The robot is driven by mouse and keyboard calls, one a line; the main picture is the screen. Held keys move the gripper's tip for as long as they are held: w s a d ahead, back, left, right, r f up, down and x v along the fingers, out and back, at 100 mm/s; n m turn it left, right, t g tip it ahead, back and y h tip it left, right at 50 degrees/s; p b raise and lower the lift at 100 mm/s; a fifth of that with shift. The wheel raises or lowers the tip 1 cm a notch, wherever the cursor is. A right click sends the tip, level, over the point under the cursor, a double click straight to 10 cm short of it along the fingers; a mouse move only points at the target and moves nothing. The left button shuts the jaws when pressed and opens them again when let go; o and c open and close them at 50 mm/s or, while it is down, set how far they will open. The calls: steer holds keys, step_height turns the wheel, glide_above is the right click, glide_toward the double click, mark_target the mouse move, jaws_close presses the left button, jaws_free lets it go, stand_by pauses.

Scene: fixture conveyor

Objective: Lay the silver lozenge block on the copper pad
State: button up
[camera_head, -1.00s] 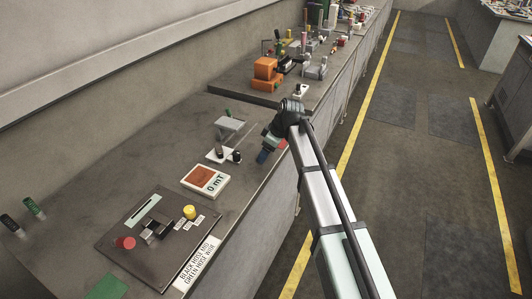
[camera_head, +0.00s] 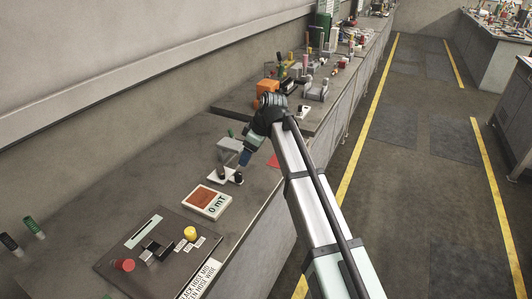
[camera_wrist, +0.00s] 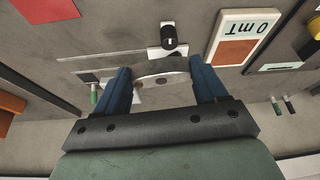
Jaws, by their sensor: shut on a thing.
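My gripper (camera_head: 244,160) points down over the bench, just beyond the white meter. In the wrist view, its two blue fingers (camera_wrist: 162,82) are on either side of the silver lozenge block (camera_wrist: 162,69), which they hold. Only a pale, curved metallic part of the block shows there; in the head view I cannot make it out. The copper pad (camera_head: 201,196) is a brown-orange square on the white meter reading "0 mT" (camera_head: 215,206). The pad is bare and also shows in the wrist view (camera_wrist: 235,52), apart from the block.
A white plate with black knobs (camera_head: 220,178) stands between my gripper and the meter. A grey box (camera_head: 229,145) is behind it. A dark panel with a red button (camera_head: 123,265) and a yellow button (camera_head: 190,233) is nearer. An orange fixture (camera_head: 267,88) stands farther back.

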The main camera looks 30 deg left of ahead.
mark_target(201, 197)
steer(key=s+a+n, duration=0.1)
steer(key=s+a, duration=0.3)
steer(key=s, duration=0.3)
steer(key=s+a+n+g, duration=0.1)
steer(key=s+a, duration=0.3)
steer(key=s, duration=0.4)
steer(key=shift+a+n+h, duration=0.2)
steer(key=shift+n+h, duration=0.1)
steer(key=shift+n, duration=0.2)
steer(key=shift+f, duration=0.1)
steer(key=shift+f, duration=3.3)
steer(key=shift+f, duration=0.55)
steer(key=o, duration=1.1)
steer(key=shift+r, duration=0.1)
